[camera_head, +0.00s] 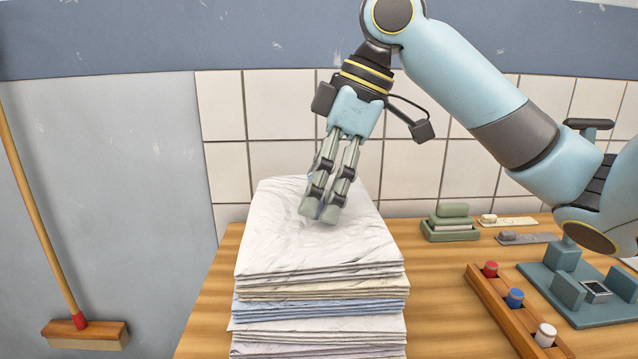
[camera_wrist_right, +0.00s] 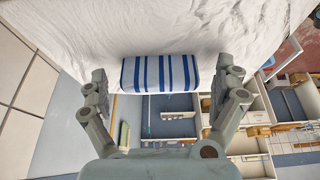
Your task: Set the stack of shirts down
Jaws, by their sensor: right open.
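The stack of shirts (camera_head: 318,270) stands on the wooden table, with white, cream and blue folded layers and a wrinkled white shirt on top. My right gripper (camera_head: 320,210) hangs over the top of the stack, fingers pointing down. Whether its fingertips touch the top shirt cannot be told. In the right wrist view my right gripper (camera_wrist_right: 166,78) has its fingers spread wide with nothing held between them. White cloth (camera_wrist_right: 160,28) fills the upper part of that view. My left gripper is not in view.
The wooden table (camera_head: 440,275) is clear just right of the stack. Green blocks (camera_head: 452,222) and a rack with coloured caps (camera_head: 515,297) stand farther right. A broom (camera_head: 85,333) leans at the left. A blue-striped item (camera_wrist_right: 160,73) shows in the wrist view.

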